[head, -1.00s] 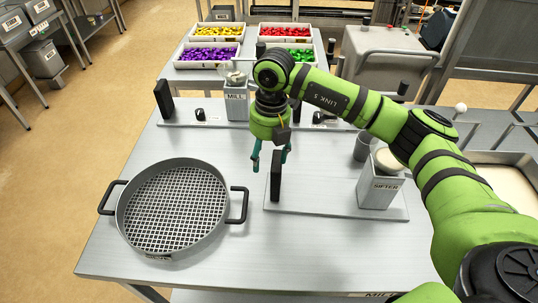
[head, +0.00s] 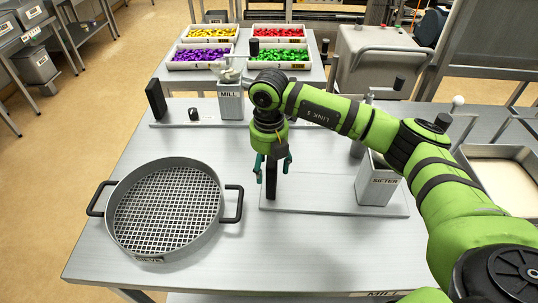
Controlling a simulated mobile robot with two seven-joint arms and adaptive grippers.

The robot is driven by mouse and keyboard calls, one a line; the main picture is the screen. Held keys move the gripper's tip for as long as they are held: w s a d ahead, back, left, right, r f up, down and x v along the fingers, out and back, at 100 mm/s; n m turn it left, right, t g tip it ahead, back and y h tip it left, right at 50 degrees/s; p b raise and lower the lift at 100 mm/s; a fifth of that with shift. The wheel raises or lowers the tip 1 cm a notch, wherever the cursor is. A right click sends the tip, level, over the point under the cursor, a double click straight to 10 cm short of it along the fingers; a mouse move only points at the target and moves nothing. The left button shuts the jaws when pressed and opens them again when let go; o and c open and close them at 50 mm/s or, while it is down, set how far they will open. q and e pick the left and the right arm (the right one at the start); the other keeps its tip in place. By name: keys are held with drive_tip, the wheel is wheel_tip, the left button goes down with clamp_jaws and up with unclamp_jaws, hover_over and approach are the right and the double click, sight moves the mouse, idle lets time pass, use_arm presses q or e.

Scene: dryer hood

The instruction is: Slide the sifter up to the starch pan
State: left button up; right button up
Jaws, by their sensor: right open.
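The sifter (head: 379,186) is a grey box labelled SIFTER on the right end of a flat metal base plate (head: 325,200). A black upright handle (head: 271,186) stands at the plate's left end. My right gripper (head: 271,168) is open, pointing down, with its teal fingers on either side of the handle's upper part in the picture. I cannot tell whether they touch it. My right arm hides part of the sifter's top. The starch pan (head: 496,149), a shallow tray with pale powder, is at the right edge, partly behind my arm. My left gripper is not in view.
A round sieve (head: 207,232) with two black side handles sits on the table's left. The mill (head: 229,105) stands on a similar plate with a black handle (head: 156,99) behind. Trays of coloured pieces (head: 201,56) lie on a table beyond. Bare table lies in front of the sifter plate.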

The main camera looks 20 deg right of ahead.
drive_tip(key=shift+f+p, duration=0.6)
drive_tip(key=shift+f, duration=1.6)
clamp_jaws()
